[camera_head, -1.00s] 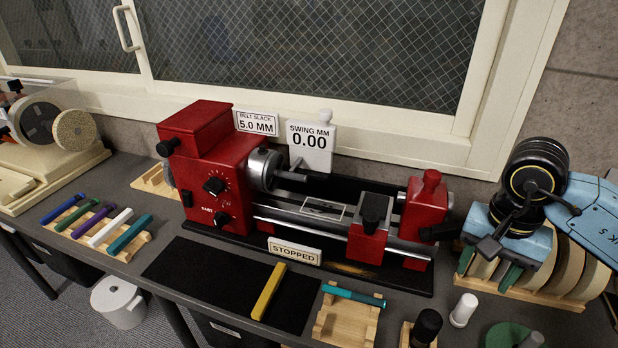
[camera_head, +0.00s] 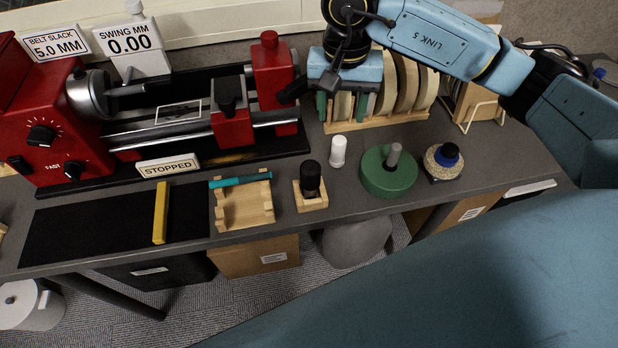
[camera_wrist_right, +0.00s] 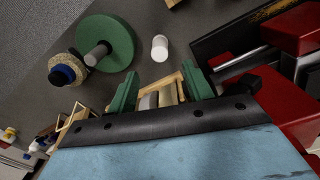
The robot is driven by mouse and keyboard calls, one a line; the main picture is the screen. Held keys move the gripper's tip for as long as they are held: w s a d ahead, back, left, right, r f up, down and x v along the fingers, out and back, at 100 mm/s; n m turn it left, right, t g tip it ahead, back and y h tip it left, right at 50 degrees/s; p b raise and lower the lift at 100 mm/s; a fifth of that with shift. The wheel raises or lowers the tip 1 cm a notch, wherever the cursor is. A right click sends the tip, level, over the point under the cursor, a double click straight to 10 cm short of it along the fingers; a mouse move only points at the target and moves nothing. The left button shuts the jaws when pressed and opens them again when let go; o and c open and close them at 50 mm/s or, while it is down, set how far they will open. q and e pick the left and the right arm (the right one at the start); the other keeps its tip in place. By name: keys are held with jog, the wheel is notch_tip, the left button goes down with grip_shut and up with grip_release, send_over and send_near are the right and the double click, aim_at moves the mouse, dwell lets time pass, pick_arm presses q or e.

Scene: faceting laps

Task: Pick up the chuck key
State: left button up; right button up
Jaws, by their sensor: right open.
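I cannot pick out the chuck key for certain. A slim teal rod (camera_head: 240,181) lies across a wooden cradle (camera_head: 246,212) at the front of the bench, and a black knob-like piece (camera_head: 311,178) stands in a small wooden block; I cannot tell if either is it. My right gripper (camera_head: 341,106) is open and empty, with green fingers pointing down in front of the rack of discs and right of the red lathe. In the right wrist view, its fingers (camera_wrist_right: 161,75) are spread, with only rack and discs behind them. My left gripper is not in view.
The red lathe (camera_head: 232,122) stands left, with a black mat (camera_head: 100,221) and yellow bar (camera_head: 160,212) before it. A white cylinder (camera_head: 338,151), green disc with grey post (camera_head: 388,176) and speckled round piece (camera_head: 443,163) stand right. Upright discs (camera_head: 408,82) sit in a rack.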

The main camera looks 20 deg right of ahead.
aim_at(310, 166)
jog(key=shift+o, duration=0.4)
jog(key=shift+o, duration=0.4)
jog(key=shift+a+r, duration=0.1)
jog(key=s+a+r+m+p, duration=0.5)
jog(key=a+r+m+p, duration=0.15)
jog(key=a+p, duration=0.2)
jog(key=shift+m, duration=0.35)
jog(key=f, duration=0.7)
jog(key=shift+s+f, duration=0.2)
jog(key=shift+s, duration=0.2)
jog(key=shift+w+f, duration=0.1)
jog(key=shift+f, duration=3.05)
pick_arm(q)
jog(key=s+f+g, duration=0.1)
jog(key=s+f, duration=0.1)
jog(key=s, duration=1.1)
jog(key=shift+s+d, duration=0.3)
pick_arm(e)
jog(key=c, duration=1.1)
